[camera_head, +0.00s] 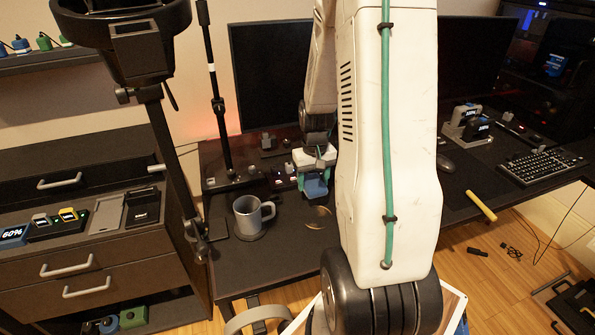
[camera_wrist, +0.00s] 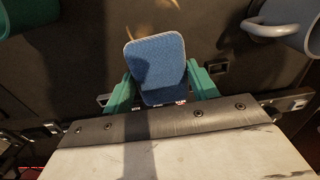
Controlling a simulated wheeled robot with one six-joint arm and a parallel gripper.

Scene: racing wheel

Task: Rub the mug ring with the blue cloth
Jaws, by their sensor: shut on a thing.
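My gripper (camera_head: 314,176) hangs over the desk with its green fingers shut on the blue cloth (camera_head: 317,188). In the wrist view the cloth (camera_wrist: 155,62) is a flat, rounded pad between the two fingers (camera_wrist: 160,92). The cloth is apart from the ring in both views. Whether the cloth touches the desk is unclear.
A grey mug (camera_head: 247,214) stands on the desk (camera_head: 280,262), left of the ring; its handle (camera_wrist: 268,28) shows in the wrist view. A black stand (camera_head: 218,105) rises behind it. A keyboard (camera_head: 540,163) and a yellow rod (camera_head: 481,206) lie to the right. My arm hides the desk's middle.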

